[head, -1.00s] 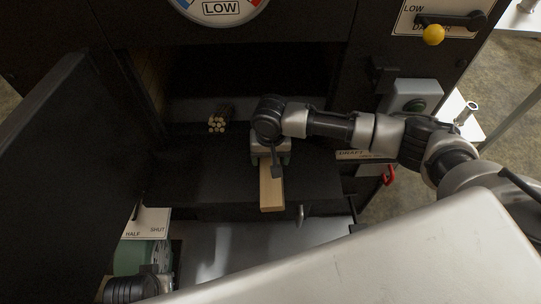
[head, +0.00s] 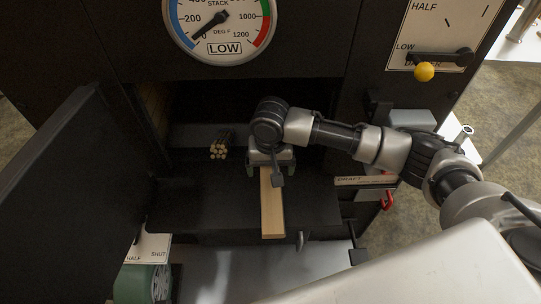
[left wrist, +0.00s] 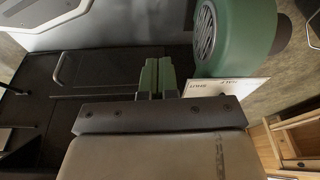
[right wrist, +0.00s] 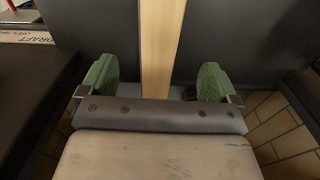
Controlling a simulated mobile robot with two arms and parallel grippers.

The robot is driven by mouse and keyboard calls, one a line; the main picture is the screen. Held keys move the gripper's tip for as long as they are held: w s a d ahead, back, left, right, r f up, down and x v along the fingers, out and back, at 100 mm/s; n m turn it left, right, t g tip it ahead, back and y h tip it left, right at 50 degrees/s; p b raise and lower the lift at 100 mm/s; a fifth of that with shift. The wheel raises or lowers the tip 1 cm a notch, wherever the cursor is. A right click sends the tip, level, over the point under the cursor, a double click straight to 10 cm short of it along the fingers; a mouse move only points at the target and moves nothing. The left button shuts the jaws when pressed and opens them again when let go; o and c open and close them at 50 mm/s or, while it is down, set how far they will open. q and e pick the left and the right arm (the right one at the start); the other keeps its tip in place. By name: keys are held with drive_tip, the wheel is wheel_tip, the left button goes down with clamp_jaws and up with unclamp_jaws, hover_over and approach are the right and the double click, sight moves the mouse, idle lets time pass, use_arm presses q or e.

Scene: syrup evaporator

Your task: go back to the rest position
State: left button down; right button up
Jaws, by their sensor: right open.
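My right gripper (head: 272,168) is over the sill of the open firebox, at the inner end of a pale wooden plank (head: 272,212). In the right wrist view its green fingers (right wrist: 158,80) are spread wide. The plank (right wrist: 158,35) shows between them, with clear gaps on both sides. My left gripper (left wrist: 158,76) shows in the left wrist view with its two green fingers side by side and nothing seen between them. It is near a green blower (left wrist: 236,38). The left gripper is not visible in the head view.
The firebox door (head: 70,185) stands open at left. A bundle of thin sticks (head: 219,151) lies inside. The stack gauge (head: 220,22) is above. A yellow-knobbed damper lever (head: 424,71), a draft plate (head: 362,181) and a red handle (head: 387,200) are at right.

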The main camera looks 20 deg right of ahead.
use_arm(q)
drive_tip(key=shift+s+f, duration=0.25)
drive_tip(key=shift+f, duration=0.35)
drive_tip(key=shift+s+f, duration=0.2)
drive_tip(key=shift+f, duration=0.4)
use_arm(e)
drive_tip(key=shift+r, duration=1.4)
drive_tip(key=shift+s, duration=0.1)
drive_tip(key=s+a+f+n+t+y, duration=0.1)
drive_tip(key=s+a+f+n+y, duration=0.15)
drive_tip(key=s, duration=0.25)
drive_tip(key=s+a+f+n+t+y, duration=0.1)
drive_tip(key=s+a+n, duration=0.25)
drive_tip(key=s, duration=0.25)
drive_tip(key=s+d+f+t+h, duration=0.2)
drive_tip(key=s+d+h, duration=0.1)
drive_tip(key=s+d, duration=0.95)
wheel_tip(320, 180, down, 24)
drive_tip(key=g, duration=0.2)
use_arm(q)
drive_tip(key=s+a+f+g+p, duration=0.1)
drive_tip(key=s+a+p, duration=0.2)
drive_tip(key=s+p, duration=1.4)
drive_tip(key=shift+f+g, duration=0.3)
use_arm(e)
drive_tip(key=s+d+f+g, duration=0.1)
drive_tip(key=s+d, duration=0.2)
drive_tip(key=s, duration=1.3)
drive_tip(key=shift+s, duration=0.15)
